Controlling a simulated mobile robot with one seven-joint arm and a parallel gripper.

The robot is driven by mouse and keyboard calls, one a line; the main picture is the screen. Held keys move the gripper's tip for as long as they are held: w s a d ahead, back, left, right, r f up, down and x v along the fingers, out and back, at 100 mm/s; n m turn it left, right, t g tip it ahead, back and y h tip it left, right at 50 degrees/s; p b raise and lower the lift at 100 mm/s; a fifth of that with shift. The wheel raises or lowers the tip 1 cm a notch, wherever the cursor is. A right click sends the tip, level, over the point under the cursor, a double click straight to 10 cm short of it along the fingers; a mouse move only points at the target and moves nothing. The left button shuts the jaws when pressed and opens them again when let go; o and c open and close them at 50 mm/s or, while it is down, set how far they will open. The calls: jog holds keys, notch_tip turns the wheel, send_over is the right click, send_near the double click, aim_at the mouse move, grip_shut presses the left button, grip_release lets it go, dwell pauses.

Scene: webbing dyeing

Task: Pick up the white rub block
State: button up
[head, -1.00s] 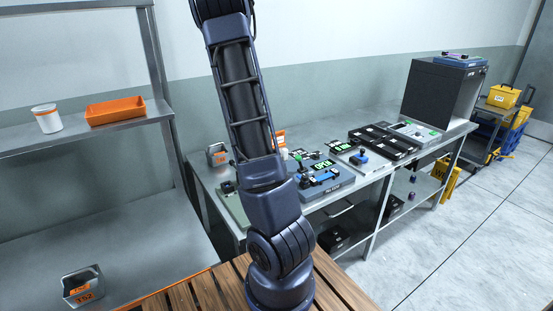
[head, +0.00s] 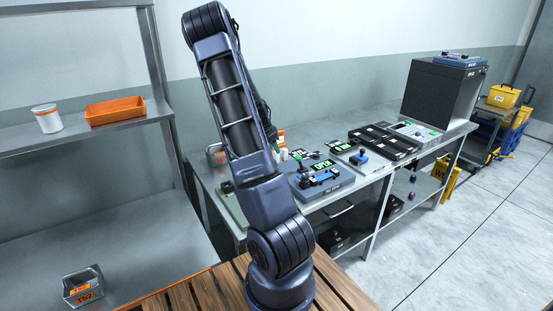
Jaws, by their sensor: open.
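I cannot make out the white rub block for certain. Small pale items (head: 283,155) stand on the metal workbench (head: 300,133) just right of my arm, too small to identify. My arm rises from the wooden slatted surface at the bottom centre and folds over at the top. A dark part of it shows behind the upper link, above the bench's left end. My gripper itself is hidden behind the arm, so its fingers do not show.
The bench holds a device with a green display (head: 322,178), black trays (head: 383,142) and a large dark cabinet (head: 440,92). Left shelving carries a white cup (head: 47,119), an orange tray (head: 115,111) and a grey bin (head: 83,287).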

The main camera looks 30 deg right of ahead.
jog(key=x, duration=0.4)
jog(key=shift+d+f, duration=0.15)
jog(key=shift+f, duration=0.25)
grip_shut()
